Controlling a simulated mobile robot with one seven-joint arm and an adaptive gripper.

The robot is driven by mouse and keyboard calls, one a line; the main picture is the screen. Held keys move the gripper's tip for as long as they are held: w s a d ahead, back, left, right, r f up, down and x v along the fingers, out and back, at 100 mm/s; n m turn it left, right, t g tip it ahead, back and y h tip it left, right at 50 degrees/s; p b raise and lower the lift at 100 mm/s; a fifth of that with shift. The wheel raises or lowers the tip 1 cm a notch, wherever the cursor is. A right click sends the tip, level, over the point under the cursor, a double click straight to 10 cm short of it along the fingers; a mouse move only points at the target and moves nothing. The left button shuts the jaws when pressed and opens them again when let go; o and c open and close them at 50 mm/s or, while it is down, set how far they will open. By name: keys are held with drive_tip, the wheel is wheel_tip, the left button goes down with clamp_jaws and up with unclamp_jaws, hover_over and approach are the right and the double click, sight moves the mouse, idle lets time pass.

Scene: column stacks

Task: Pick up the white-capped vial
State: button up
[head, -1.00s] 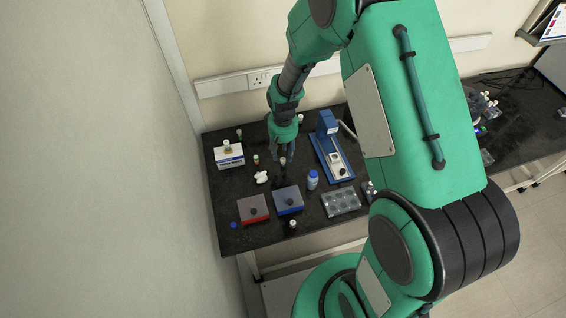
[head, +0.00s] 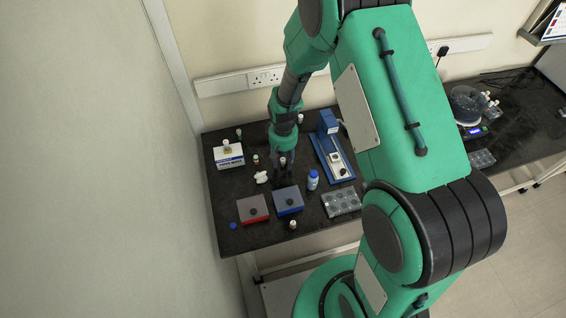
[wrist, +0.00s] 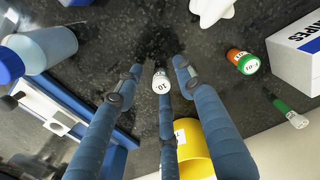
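In the wrist view a white-capped vial (wrist: 162,80) with dark print on its cap stands between my spread fingers. The same vial shows as a small white cap in the head view (head: 283,161). My gripper (wrist: 155,82) points down around it, fingers open, with visible gaps between them and the cap. In the head view my gripper (head: 283,167) is low over the middle of the black bench. The vial's body is mostly hidden.
A wipes box (head: 228,155) stands at left. A blue device (head: 333,152) and a blue-capped bottle (head: 313,180) are at right. A white lump (head: 262,177) lies nearby. Red (head: 253,208) and blue (head: 288,200) boxes are in front. A yellow cylinder (wrist: 195,148) is close to the fingers.

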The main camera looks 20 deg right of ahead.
sight(283, 160)
drive_tip(key=c, duration=0.9)
drive_tip(key=shift+r+p, duration=0.75)
drive_tip(key=shift+r, duration=4.25)
